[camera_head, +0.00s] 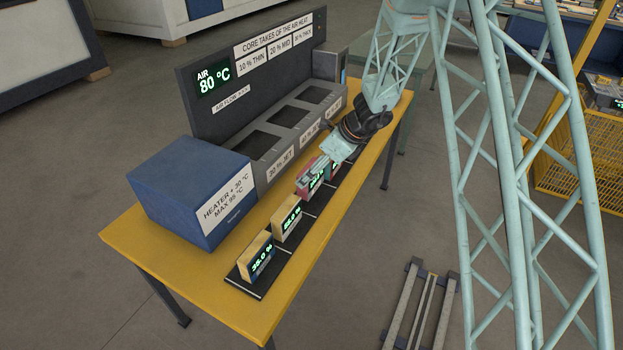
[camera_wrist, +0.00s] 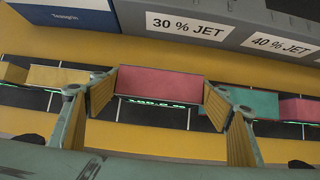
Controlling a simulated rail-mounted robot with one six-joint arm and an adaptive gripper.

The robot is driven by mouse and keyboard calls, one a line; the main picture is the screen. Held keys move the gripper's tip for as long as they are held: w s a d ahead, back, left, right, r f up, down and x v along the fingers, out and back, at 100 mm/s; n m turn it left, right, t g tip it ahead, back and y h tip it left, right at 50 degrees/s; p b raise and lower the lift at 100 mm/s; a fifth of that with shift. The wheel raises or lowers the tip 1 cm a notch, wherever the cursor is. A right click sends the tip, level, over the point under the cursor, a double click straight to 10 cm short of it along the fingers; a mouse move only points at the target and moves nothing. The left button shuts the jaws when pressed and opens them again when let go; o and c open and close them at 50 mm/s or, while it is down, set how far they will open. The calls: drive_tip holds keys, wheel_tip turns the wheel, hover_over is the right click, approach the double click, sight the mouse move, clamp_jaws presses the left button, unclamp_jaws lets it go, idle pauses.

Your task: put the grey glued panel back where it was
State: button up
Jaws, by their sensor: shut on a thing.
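My gripper (camera_head: 322,164) is low over the black strip on the yellow bench. In the wrist view its two fingers (camera_wrist: 162,92) stand at either end of a pink-red block (camera_wrist: 160,82), shut on it. The block has a green lit display on its near side. In the head view the red block (camera_head: 309,183) is partly hidden by the gripper. It is at the strip, among other blocks; whether it touches the strip cannot be told. I cannot make out a grey panel among the blocks.
Yellow blocks (camera_head: 287,218) (camera_head: 257,254) stand on the black strip (camera_head: 262,285) at the near end. A teal block (camera_wrist: 252,103) and a pink block (camera_wrist: 299,108) are on the right. The slotted grey unit (camera_head: 262,178) and blue heater box (camera_head: 180,190) stand behind the strip.

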drive_tip(key=shift+f+b, duration=0.35)
drive_tip(key=shift+f, duration=1.35)
drive_tip(key=shift+f, duration=0.1)
drive_tip(key=o, duration=1.1)
drive_tip(key=shift+c, duration=0.2)
drive_tip(key=shift+d+r, duration=0.1)
drive_tip(key=shift+r, duration=0.2)
drive_tip(key=p+v, duration=0.1)
drive_tip(key=v, duration=1)
drive_tip(key=shift+r+p, duration=0.25)
drive_tip(key=shift+p, duration=0.15)
drive_tip(key=shift+s+d, duration=0.1)
drive_tip(key=shift+s, duration=0.1)
